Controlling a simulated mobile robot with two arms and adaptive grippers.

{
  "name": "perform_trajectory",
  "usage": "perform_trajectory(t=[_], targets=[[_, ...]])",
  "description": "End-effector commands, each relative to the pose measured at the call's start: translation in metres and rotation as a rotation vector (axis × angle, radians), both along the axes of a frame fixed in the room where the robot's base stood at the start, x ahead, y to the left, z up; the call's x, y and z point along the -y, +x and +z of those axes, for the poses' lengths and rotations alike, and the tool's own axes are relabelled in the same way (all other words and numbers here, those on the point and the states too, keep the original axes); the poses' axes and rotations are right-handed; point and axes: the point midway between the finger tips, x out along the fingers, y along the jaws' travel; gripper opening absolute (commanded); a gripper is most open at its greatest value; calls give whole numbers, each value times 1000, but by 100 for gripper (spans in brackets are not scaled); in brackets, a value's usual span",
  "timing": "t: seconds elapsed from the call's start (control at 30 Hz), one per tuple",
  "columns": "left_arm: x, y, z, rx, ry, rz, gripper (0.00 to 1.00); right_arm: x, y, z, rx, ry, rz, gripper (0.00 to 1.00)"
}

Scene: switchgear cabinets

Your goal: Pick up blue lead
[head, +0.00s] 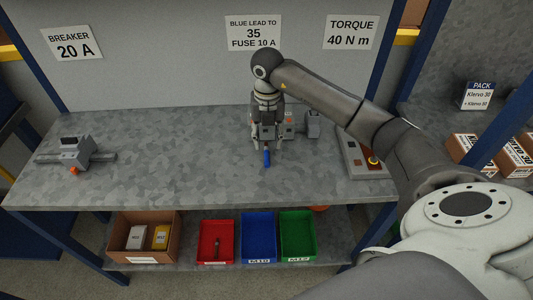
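The blue lead (267,158) shows as a short blue piece at the front of a grey device on the metal bench, in the middle of the head view. My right gripper (267,148) points down over it. Its two fingers stand apart, one on each side of the blue lead, with a visible gap to it. The gripper and wrist hide much of the device behind and any further run of the lead. My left gripper is not in view.
A grey breaker-like device (75,153) stands on the bench's left. A control box (352,155) with a yellow-red button stands right, under my arm. Below are a cardboard box (117,239) and red (203,248), blue (259,224) and green (298,224) bins. The bench's left-centre is clear.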

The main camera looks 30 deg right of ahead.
Motion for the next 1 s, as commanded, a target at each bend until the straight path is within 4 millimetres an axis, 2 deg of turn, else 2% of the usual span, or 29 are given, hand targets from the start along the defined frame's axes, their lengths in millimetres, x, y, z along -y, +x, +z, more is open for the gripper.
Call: perform_trajectory(t=[0.17,0.33,0.5,0.77,1.0], targets=[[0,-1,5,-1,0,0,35,-1,0,-13,-3,2,1,39],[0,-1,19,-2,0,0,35,-1,1,-36,-5,4,1,39],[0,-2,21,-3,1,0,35,0,2,-57,-1,3,1,39],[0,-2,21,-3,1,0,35,0,2,-61,1,2,2,39],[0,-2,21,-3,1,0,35,0,2,-60,1,2,2,10]])
